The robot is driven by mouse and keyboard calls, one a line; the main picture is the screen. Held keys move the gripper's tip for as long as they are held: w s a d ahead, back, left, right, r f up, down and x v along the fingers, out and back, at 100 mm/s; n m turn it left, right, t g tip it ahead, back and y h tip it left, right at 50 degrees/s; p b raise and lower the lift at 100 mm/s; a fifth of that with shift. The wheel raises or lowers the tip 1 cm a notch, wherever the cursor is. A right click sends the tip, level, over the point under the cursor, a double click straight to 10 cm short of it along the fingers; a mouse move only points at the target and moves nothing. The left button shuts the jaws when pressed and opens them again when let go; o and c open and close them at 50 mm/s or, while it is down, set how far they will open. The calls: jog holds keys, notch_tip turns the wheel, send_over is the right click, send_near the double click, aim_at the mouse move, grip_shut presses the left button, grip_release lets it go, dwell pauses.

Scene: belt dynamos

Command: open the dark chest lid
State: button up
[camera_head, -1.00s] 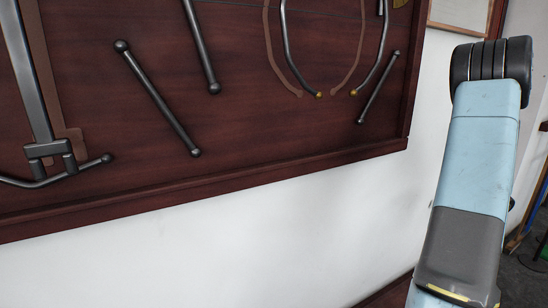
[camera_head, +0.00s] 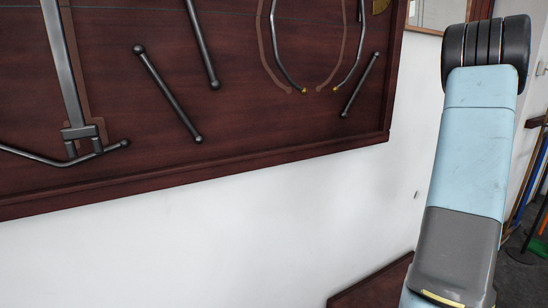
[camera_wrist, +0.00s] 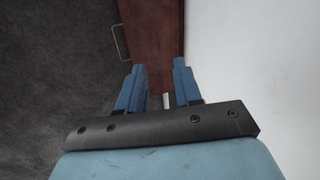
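A dark reddish-brown wooden surface, likely the chest lid (camera_head: 375,288), shows at the bottom of the head view, against the white wall and partly behind my arm. In the wrist view a dark red-brown wooden body, likely the same chest (camera_wrist: 158,30), stands between the grey floor and the white wall, with a thin metal handle (camera_wrist: 121,42) on its left side. My gripper (camera_wrist: 159,66) has two blue fingers spread apart with nothing between them. It points toward the chest; I cannot tell the distance. My gripper is not visible in the head view.
A dark wooden wall board (camera_head: 250,130) with metal rods and curved tubes fills the upper left of the head view. The white wall (camera_head: 230,220) below it is bare. Dark floor and thin coloured poles (camera_head: 528,185) show at the far right.

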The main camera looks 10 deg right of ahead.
jog(key=a+r+n, duration=0.3)
jog(key=a+r, duration=0.6)
jog(key=a, duration=0.3)
jog(key=a+r+n, duration=0.3)
jog(key=a+r, duration=0.6)
jog(key=a, duration=0.2)
jog(key=s+a+r+n+t, duration=0.1)
jog(key=s+a+r+n, duration=0.2)
jog(key=s+a, duration=0.5)
jog(key=s+a+r+n+t+h, duration=0.1)
jog(key=s+a+r+n, duration=0.2)
jog(key=s+a, duration=0.6)
notch_tip(320, 180, up, 2)
jog(key=shift+s+a+r+n, duration=0.1)
jog(key=shift+s+a+n, duration=0.1)
jog(key=shift+n, duration=0.2)
jog(key=shift+s+a, duration=0.15)
jog(key=shift+s, duration=0.2)
jog(key=shift+c, duration=0.5)
